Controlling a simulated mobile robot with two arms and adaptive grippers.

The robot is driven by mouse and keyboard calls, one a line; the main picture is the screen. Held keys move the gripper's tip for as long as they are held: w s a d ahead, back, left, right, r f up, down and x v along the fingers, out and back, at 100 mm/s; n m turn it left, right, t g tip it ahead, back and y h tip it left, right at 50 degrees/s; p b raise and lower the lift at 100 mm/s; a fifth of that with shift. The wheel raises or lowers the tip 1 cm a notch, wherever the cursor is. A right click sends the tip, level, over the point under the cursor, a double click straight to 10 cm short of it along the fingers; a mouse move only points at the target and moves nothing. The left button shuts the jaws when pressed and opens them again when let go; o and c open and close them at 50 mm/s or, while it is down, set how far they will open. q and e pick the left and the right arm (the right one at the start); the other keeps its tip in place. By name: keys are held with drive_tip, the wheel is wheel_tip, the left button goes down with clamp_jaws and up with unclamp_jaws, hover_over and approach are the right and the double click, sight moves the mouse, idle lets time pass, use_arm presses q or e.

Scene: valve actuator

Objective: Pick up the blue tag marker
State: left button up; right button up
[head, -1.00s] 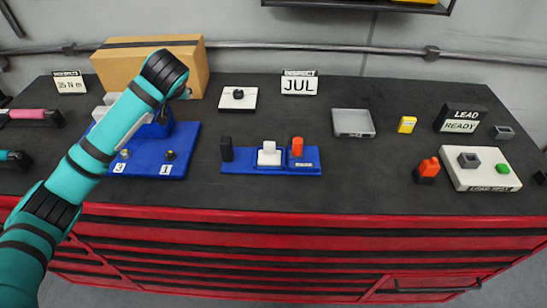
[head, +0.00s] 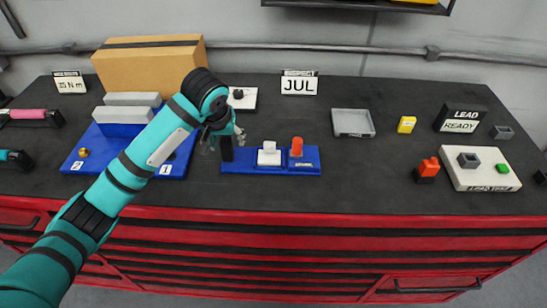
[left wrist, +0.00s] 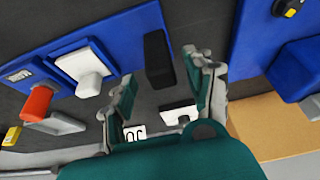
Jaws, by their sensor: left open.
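A blue holder (head: 245,168) stands mid-table in the head view. It carries an upright dark marker-like block (head: 227,153) at its left end, a white piece (head: 269,155) and an orange piece (head: 297,147). No marker looks clearly blue. My left gripper (head: 224,140) is open and empty, at the dark block. In the left wrist view, the dark block (left wrist: 158,58) shows between and just beyond the spread fingertips (left wrist: 161,69). I cannot tell whether they touch it. The white piece (left wrist: 88,72) and orange piece (left wrist: 38,103) are to the left. My right gripper is out of view.
A blue board (head: 75,158) with grey blocks (head: 130,114) lies left, partly behind my arm. A cardboard box (head: 150,65) stands behind it. A white pad (head: 247,100) is behind the gripper. A grey tray (head: 353,123) lies right. The front table strip is clear.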

use_arm(q)
drive_tip(key=x, duration=0.4)
drive_tip(key=shift+a+f, duration=0.15)
drive_tip(key=shift+f, duration=0.05)
drive_tip(key=shift+s, duration=0.1)
drive_tip(key=shift+c, duration=0.4)
clamp_jaws()
drive_tip(key=shift+r, duration=0.15)
